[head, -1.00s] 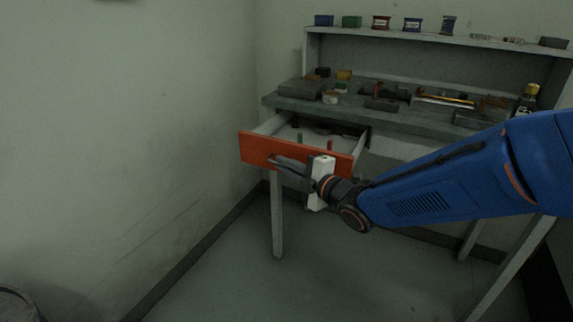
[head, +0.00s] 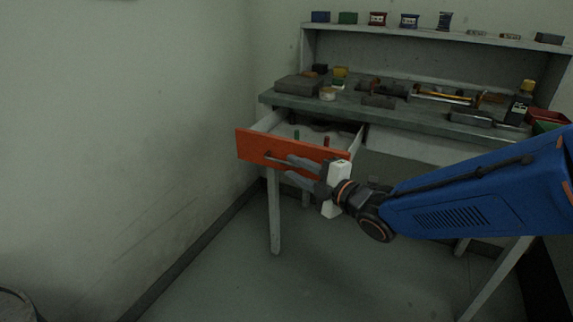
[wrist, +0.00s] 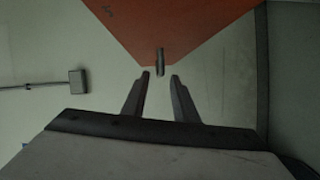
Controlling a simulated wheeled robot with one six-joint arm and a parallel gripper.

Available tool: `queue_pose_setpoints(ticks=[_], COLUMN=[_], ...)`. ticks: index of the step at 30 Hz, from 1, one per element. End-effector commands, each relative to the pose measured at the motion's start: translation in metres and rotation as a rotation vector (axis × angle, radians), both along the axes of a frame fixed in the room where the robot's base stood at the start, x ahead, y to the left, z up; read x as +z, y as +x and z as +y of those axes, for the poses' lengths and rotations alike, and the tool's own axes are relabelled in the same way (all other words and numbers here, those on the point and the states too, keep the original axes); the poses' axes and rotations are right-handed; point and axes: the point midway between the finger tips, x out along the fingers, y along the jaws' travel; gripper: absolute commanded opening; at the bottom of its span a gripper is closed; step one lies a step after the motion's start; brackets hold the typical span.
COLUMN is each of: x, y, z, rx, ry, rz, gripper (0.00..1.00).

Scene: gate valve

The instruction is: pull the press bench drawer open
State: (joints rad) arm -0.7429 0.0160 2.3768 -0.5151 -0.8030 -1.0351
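The press bench drawer with its orange front (head: 252,147) stands pulled out from under the bench top, and its pale inside shows. A green and a red item stand inside it. The drawer's handle (head: 274,158) is a dark bar on the front. In the wrist view the handle (wrist: 160,61) shows edge-on against the orange front (wrist: 190,22), just beyond my fingertips and in line with the gap between them. My gripper (head: 289,167) is in front of the drawer, to the right of the handle. Its two fingers (wrist: 160,76) are apart with nothing between them.
The bench top (head: 300,100) carries boxes, tools and a dark bottle (head: 519,103). A shelf (head: 430,35) above holds several small containers. A wall is close on the left. The floor in front of the drawer is clear. A round bin (head: 14,305) stands at the bottom left.

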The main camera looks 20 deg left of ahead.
Motion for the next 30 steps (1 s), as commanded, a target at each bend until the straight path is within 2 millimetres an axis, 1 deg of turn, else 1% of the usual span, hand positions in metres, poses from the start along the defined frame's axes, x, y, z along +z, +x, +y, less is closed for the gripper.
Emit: queue_pose_setpoints(ticks=[1, 9, 15, 18, 24, 30], x=[0.001, 0.005, 0.007, 0.008, 0.009, 0.009], y=[-0.004, -0.025, -0.039, -0.045, -0.052, -0.054], z=[-0.009, -0.052, -0.081, -0.092, -0.105, -0.108], rx=[-0.001, -0.002, -0.002, -0.001, -0.001, -0.001], ry=[0.001, 0.001, 0.0, 0.0, 0.0, -0.001], rz=[0.0, -0.002, -0.001, 0.0, 0.0, 0.001], gripper=[0.26, 0.26, 0.26, 0.26, 0.26, 0.26])
